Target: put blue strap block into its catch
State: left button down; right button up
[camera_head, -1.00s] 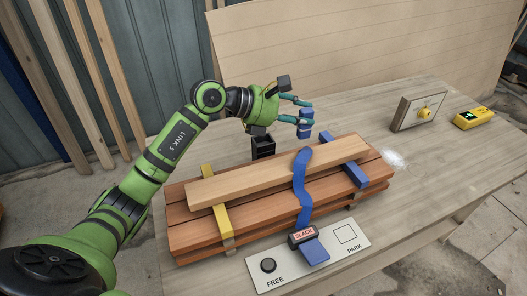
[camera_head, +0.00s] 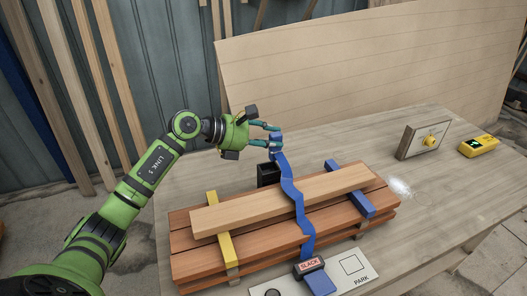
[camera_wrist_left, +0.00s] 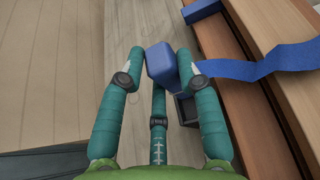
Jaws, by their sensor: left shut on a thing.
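The blue strap block (camera_head: 276,142) is held in my left gripper (camera_head: 275,134), whose fingers are shut on it. It hangs above and slightly right of the black open-topped catch (camera_head: 268,175), apart from it. The catch stands on the table behind the plank stack. In the left wrist view the block (camera_wrist_left: 160,63) sits between the fingertips (camera_wrist_left: 160,58), and the catch (camera_wrist_left: 187,110) is partly hidden by a finger. The blue strap (camera_head: 291,190) runs from the block over the planks to a buckle marked SLACK (camera_head: 309,265). My right gripper is not in view.
A stack of brown planks with a lighter board (camera_head: 270,203) on top lies in front of the catch.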

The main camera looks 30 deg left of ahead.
pick_arm(q)
jog(key=f, duration=0.1)
jog(key=f+p, duration=0.1)
jog(key=f, duration=0.1)
jog(key=s+a+f, duration=0.1)
jog(key=shift+a+f, duration=0.1)
jog(key=shift+f, duration=0.35)
jog(key=shift+f, duration=0.25)
jog(key=c, duration=1.1)
grip_release()
jog(key=shift+c, duration=0.2)
jog(key=shift+r, duration=0.1)
